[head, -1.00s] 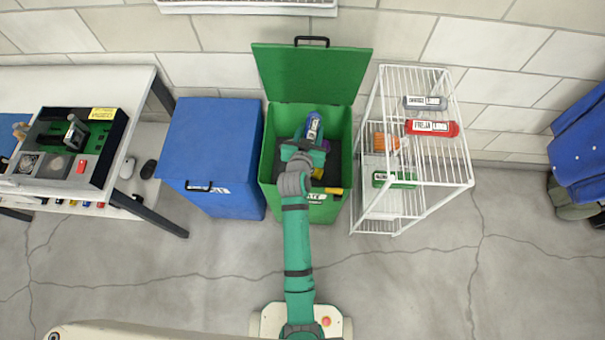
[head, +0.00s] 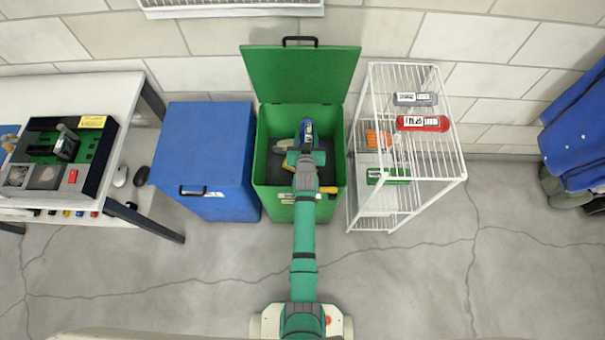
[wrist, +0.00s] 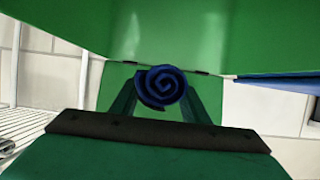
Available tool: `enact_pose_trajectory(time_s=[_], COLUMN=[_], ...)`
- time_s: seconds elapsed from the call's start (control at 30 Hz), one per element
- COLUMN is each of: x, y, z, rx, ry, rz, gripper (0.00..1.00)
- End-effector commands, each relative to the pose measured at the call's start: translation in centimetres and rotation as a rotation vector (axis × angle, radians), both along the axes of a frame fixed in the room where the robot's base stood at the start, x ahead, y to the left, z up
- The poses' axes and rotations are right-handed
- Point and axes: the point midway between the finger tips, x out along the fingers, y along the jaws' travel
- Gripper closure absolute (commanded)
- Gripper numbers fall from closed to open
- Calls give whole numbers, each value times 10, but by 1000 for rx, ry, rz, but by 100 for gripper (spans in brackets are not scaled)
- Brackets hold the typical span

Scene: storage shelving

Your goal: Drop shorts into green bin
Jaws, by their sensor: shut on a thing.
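The green bin (head: 262,160) stands open in the middle of the head view, its lid (head: 302,72) raised against the wall. My gripper (head: 306,143) is over the bin's opening. It is shut on a blue rolled bundle (head: 307,127), which I take to be the shorts. In the wrist view the bundle (wrist: 161,88) shows as a dark blue spiral between the two fingers, with the green lid behind it. My gripper and arm hide part of the bin's inside.
A closed blue bin (head: 207,145) stands left of the green bin. A white wire rack (head: 452,165) with several bottles stands close on the right. A workbench (head: 135,90) is at far left. The floor in front is clear.

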Motion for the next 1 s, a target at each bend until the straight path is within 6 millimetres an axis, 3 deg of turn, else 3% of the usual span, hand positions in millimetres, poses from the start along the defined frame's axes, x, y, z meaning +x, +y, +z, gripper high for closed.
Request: enact_pose_trajectory(time_s=[0.43,0.47,0.53,0.87,1.0], x=[0,0,0,-2,-11], y=[0,0,0,0,0], z=[-8,-8,-8,-8,-4], rx=[0,0,0,0,-1], ry=[-2,-2,-2,0,-1], rz=[0,0,0,0,0], gripper=[84,54,37,37,37])
